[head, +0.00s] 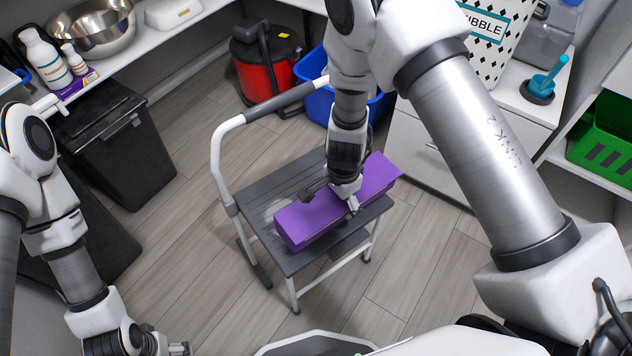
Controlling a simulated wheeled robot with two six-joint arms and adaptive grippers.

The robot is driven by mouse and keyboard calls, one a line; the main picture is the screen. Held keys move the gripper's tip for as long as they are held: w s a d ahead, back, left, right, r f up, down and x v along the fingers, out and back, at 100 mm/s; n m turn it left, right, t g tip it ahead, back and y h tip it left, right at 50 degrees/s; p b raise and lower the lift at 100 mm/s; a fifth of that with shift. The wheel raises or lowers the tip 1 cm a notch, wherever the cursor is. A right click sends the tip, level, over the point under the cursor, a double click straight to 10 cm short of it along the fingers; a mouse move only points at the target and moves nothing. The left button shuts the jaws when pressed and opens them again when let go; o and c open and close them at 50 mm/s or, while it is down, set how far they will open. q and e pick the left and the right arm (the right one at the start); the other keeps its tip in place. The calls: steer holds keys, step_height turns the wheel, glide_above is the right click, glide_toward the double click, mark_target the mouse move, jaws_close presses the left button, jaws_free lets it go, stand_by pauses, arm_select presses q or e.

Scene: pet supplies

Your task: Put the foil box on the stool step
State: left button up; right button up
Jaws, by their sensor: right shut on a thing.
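The foil box is a long purple box (303,222) in the middle of the head view. It lies slantwise over the grey top step of the stool (283,185), with its right end reaching past the step's edge. Whether it touches the step or is just above it I cannot tell. My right gripper (349,200) comes down from above and is shut on the box near its middle, hiding part of its top. My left gripper (176,350) is at the bottom left edge, partly cut off, far from the stool. Its fingers are too unclear to judge.
The stool has a white tubular handrail (222,150) on its left and back. A red vacuum (265,70) and a blue tub (313,66) stand behind it. A black bin (115,145) is at left, white drawers (440,155) at right. Floor around the stool's front is clear.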

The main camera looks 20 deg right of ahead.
mark_target(318, 191)
steer(key=w+a, duration=0.1)
steer(key=w+a+b, duration=0.1)
steer(key=w, duration=0.1)
steer(key=w+a+f, duration=0.1)
steer(key=w, duration=0.1)
steer(key=shift+a+f, duration=0.1)
steer(key=shift+a, duration=0.15)
steer(key=shift+w+a+f+b, duration=0.1)
steer(key=shift+w+f+b, duration=0.15)
steer(key=shift+b, duration=0.1)
steer(key=shift+f+b, duration=0.4)
steer(key=shift+f, duration=1)
steer(key=shift+s+f, duration=0.1)
steer(key=shift+f, duration=0.05)
steer(key=o, duration=1.2)
